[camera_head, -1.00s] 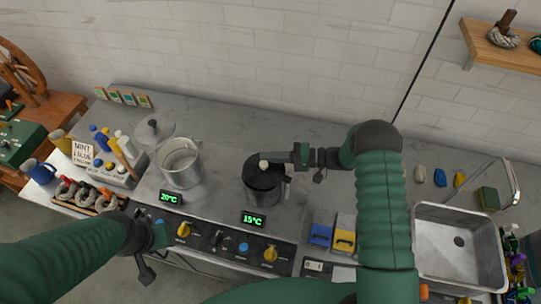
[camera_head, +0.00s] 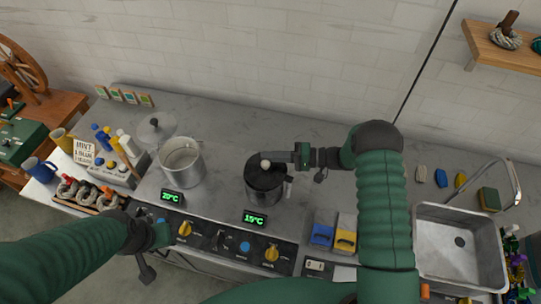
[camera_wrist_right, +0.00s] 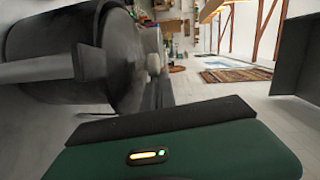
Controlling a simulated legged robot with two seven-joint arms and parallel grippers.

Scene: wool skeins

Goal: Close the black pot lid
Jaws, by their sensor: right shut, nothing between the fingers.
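The black pot (camera_head: 264,187) stands on the stove top, right of the open silver pot. Its dark lid (camera_head: 257,172) is over its mouth, with a pale round knob (camera_head: 266,164) on top. I cannot tell whether the lid sits fully flush. My right gripper (camera_head: 276,158) is shut and empty, with its tips close beside the knob; contact is unclear. In the right wrist view the dark pot (camera_wrist_right: 75,55) fills the upper left. My left gripper (camera_head: 162,234) is low at the left, near the stove's front edge, away from the pot; its fingers are not clear.
The silver pot (camera_head: 182,162) stands open to the left, with a glass-like lid (camera_head: 155,129) behind it. Displays and knobs line the stove front. A sink (camera_head: 459,245) is at the right. The counter behind the pots is mostly clear.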

